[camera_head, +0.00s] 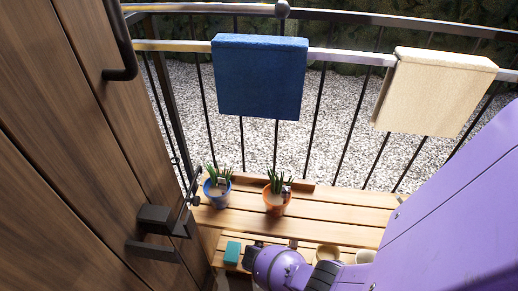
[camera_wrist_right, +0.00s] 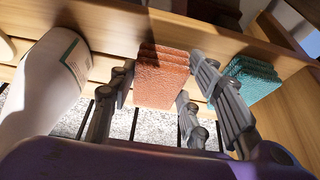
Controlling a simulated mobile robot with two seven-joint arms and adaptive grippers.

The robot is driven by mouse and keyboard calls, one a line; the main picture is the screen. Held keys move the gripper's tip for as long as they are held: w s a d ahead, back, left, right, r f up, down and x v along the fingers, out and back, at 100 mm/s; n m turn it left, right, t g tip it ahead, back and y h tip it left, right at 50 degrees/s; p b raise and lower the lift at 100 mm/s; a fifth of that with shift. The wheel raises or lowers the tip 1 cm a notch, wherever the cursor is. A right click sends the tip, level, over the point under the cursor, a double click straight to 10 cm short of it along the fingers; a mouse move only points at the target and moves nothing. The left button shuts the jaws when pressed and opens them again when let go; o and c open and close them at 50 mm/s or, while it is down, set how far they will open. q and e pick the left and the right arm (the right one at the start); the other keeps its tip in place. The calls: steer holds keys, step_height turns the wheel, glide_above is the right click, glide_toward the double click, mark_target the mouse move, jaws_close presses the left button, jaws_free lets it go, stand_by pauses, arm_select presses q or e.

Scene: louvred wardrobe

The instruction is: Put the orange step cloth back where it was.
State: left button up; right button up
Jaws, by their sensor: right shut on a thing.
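The orange step cloth (camera_wrist_right: 162,78) is a folded, textured stack in the right wrist view. My right gripper (camera_wrist_right: 160,92) has its dark fingers on either side of it and is shut on it. The cloth is close to the wooden slats (camera_wrist_right: 110,58); I cannot tell whether it touches them. In the head view my purple right wrist (camera_head: 283,268) is low over the wooden bench and hides the cloth. A teal folded cloth (camera_wrist_right: 250,78) lies to the right of the gripper; it also shows in the head view (camera_head: 232,252). My left gripper is not in view.
A white bottle (camera_wrist_right: 45,85) is close on the left in the wrist view. Two potted plants (camera_head: 217,187) (camera_head: 277,198) stand on the bench (camera_head: 335,203). Blue (camera_head: 260,80) and beige (camera_head: 430,90) cloths hang on the railing. A brown panelled door (camera_head: 75,150) is at left.

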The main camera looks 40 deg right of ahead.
steer(key=shift+f, duration=0.25)
steer(key=shift+f+b, duration=0.25)
steer(key=shift+b, duration=0.25)
steer(key=o, duration=1.1)
steer(key=shift+r, duration=0.1)
